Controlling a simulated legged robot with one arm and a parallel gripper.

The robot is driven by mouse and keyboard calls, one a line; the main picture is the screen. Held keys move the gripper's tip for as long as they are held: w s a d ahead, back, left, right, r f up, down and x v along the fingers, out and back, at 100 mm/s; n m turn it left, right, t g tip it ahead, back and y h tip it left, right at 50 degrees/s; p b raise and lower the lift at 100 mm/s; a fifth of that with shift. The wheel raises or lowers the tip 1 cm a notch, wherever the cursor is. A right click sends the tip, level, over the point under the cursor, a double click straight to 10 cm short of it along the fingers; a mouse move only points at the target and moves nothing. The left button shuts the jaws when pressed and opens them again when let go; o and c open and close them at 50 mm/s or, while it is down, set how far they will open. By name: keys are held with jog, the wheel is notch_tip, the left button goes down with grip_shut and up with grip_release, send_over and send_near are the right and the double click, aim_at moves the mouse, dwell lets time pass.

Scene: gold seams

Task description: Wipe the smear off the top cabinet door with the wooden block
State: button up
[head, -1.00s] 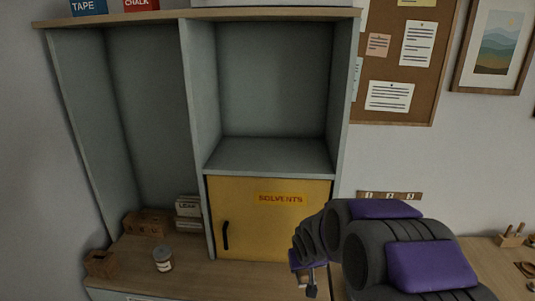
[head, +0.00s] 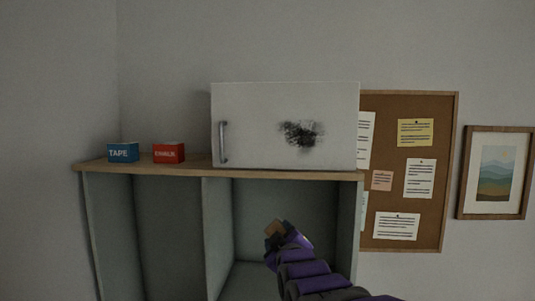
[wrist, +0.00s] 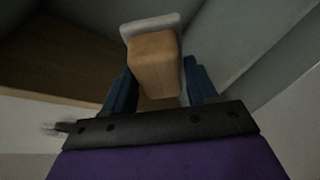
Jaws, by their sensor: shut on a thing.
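The top cabinet door (head: 255,110) is white with a metal handle at its left side. A dark smear (head: 300,134) marks its right half. My gripper (head: 274,232) is in front of the open shelf bay, below the door and apart from it. It is shut on the wooden block (head: 276,227). In the wrist view the block (wrist: 154,62) sits between the two blue fingers, with a pale pad on its far end. The smear also shows in the wrist view (wrist: 62,128) at the left edge, partly hidden by the gripper body.
A blue TAPE box (head: 122,152) and a red box (head: 168,153) stand on the wooden cabinet top (head: 150,168), left of the door. A corkboard (head: 425,180) with notes and a framed picture (head: 495,172) hang at right. Open bays lie below the wooden top.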

jog(key=s+a+r+n+t+p, duration=0.1)
jog(key=s+a+r+t+p, duration=0.15)
jog(key=r, duration=0.85)
jog(key=s+a+r+t+p, duration=0.1)
jog(key=r+p, duration=0.3)
jog(key=r, duration=0.7)
jog(key=shift+y, duration=0.4)
jog(key=shift+w+d, duration=0.2)
jog(key=shift+w, duration=1.25)
jog(key=shift+w+d, duration=0.2)
jog(key=shift+w, duration=1.2)
jog(key=shift+w+b, duration=0.3)
jog(key=shift+w, duration=0.55)
